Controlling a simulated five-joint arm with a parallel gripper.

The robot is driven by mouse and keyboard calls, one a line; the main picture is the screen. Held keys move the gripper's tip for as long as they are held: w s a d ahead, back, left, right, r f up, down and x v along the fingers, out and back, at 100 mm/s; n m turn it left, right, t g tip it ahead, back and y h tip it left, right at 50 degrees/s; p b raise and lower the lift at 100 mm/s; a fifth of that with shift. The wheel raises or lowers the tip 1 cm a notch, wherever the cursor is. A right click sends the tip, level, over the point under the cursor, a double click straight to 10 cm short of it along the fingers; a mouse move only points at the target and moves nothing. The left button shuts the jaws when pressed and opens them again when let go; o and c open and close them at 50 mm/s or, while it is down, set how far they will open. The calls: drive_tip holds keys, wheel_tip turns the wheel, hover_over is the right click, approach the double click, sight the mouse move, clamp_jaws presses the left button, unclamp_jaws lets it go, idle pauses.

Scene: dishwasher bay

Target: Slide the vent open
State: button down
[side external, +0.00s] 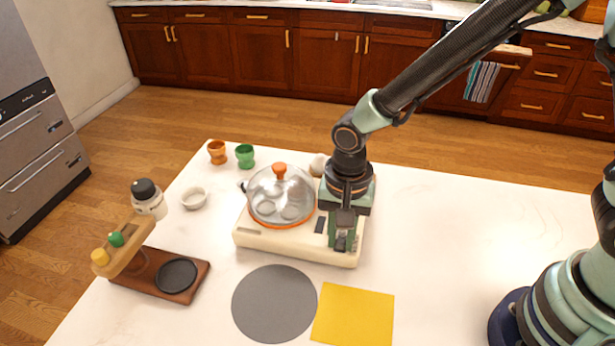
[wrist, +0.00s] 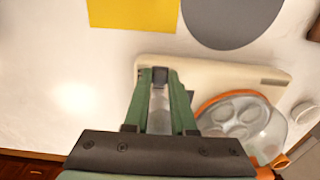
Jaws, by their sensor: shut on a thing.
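The appliance is a cream base (side external: 285,243) with a clear domed lid (side external: 281,196) and an orange knob (side external: 279,170). The base (wrist: 220,72) and the lid (wrist: 240,122) also show in the wrist view. My gripper (side external: 341,240) is low over the right end of the base, beside the lid. In the wrist view my gripper (wrist: 160,76) has its fingertips drawn together around a small dark part, apparently the vent's slider. The fingers hide most of it. A dark patch (side external: 320,225) shows on the base just left of my fingers. How far the vent is open cannot be told.
A grey round mat (side external: 274,303) and a yellow square mat (side external: 353,315) lie in front. A wooden stand (side external: 165,275) with jars is at left. A white bowl (side external: 194,198), an orange cup (side external: 217,152) and a green cup (side external: 245,156) stand behind. The counter is clear at right.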

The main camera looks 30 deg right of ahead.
sight(341, 241)
drive_tip(key=c, duration=0.7)
unclamp_jaws()
wheel_tip(341, 241, up, 12)
drive_tip(key=shift+r, duration=0.1)
drive_tip(key=s+d+r+n+t, duration=0.1)
drive_tip(key=d+r+n+t, duration=0.1)
drive_tip(key=d, duration=0.4)
drive_tip(key=s+d+r+n+t, duration=0.1)
drive_tip(key=d+r+n, duration=0.2)
drive_tip(key=d, duration=0.3)
drive_tip(key=s+d+r+n+t, duration=0.1)
drive_tip(key=d+r+n+t, duration=0.1)
drive_tip(key=d+n, duration=0.2)
drive_tip(key=shift+d+r+t, duration=0.15)
drive_tip(key=shift+d+t, duration=0.15)
drive_tip(key=shift+d, duration=1.05)
